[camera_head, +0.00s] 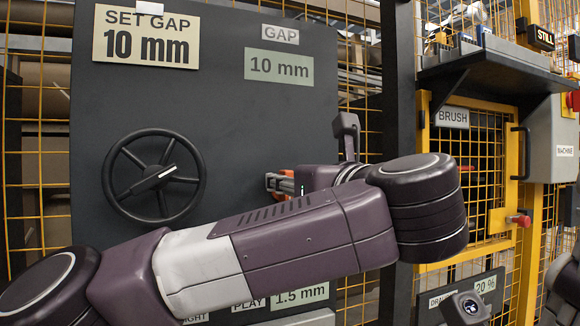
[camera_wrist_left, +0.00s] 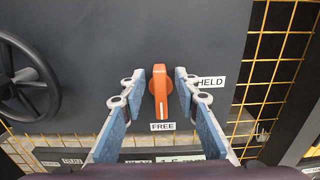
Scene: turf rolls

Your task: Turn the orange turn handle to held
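The orange turn handle (camera_wrist_left: 160,92) stands on the dark panel, upright in the left wrist view. Its white-marked end points down at the FREE label (camera_wrist_left: 163,126). The HELD label (camera_wrist_left: 210,82) is to its right, partly covered by a finger. My left gripper (camera_wrist_left: 157,84) is open, with one finger on each side of the handle and a visible gap on both sides. In the head view my left gripper (camera_head: 282,185) is at the panel, largely hidden by my arm, with orange showing around the fingers.
A black handwheel (camera_head: 153,177) is on the panel to the left; it also shows in the left wrist view (camera_wrist_left: 22,85). SET GAP (camera_head: 146,36) and GAP (camera_head: 279,67) signs both read 10 mm. A shelf (camera_head: 487,70) and yellow mesh fence (camera_head: 480,180) stand right.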

